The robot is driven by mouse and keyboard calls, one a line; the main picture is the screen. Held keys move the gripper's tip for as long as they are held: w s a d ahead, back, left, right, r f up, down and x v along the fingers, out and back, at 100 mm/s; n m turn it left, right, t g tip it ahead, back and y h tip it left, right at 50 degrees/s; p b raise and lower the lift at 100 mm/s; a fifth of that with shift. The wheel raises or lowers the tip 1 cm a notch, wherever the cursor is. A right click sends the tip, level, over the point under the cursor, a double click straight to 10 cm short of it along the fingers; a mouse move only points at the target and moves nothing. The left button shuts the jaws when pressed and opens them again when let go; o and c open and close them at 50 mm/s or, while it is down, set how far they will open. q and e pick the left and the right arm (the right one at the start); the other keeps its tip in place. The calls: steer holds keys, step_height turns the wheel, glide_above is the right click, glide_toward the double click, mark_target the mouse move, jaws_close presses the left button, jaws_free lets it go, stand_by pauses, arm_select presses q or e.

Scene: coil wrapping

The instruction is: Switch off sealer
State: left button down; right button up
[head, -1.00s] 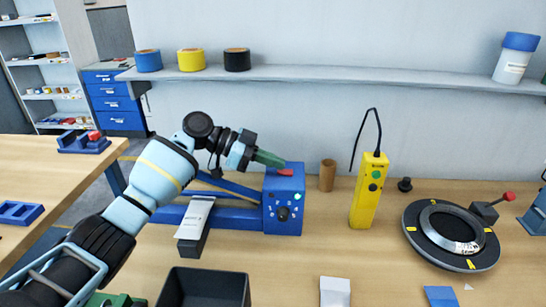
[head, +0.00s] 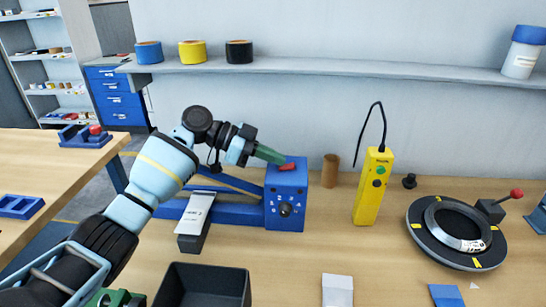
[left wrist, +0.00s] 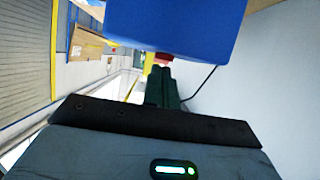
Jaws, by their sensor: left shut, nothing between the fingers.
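The sealer is a blue machine (head: 287,185) on the bench, with a long blue arm and base reaching left. A red rocker switch (head: 287,167) sits on top of its box and looks tilted. A black dial is on its front, with no lit lamps visible around it. My left gripper (head: 283,160) has its green fingers shut and empty, with the tips at the switch; I cannot tell if they touch. In the left wrist view the shut fingers (left wrist: 163,85) point at the red switch (left wrist: 161,58) beside the blue box (left wrist: 180,25). My right gripper is not in view.
A white-labelled dark piece (head: 196,215) lies by the sealer's base. A brown tube (head: 330,170) and a yellow tester (head: 371,190) stand to the right. A round black turntable (head: 420,238) is farther right. A dark bin (head: 205,266) stands in front. A shelf (head: 330,77) runs behind.

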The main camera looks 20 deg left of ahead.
arm_select(q)
steer(key=shift+r, duration=0.35)
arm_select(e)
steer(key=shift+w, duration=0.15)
arm_select(q)
steer(key=b+v, duration=0.1)
steer(key=v, duration=0.7)
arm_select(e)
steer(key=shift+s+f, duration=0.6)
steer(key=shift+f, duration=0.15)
arm_select(q)
steer(key=shift+f, duration=0.15)
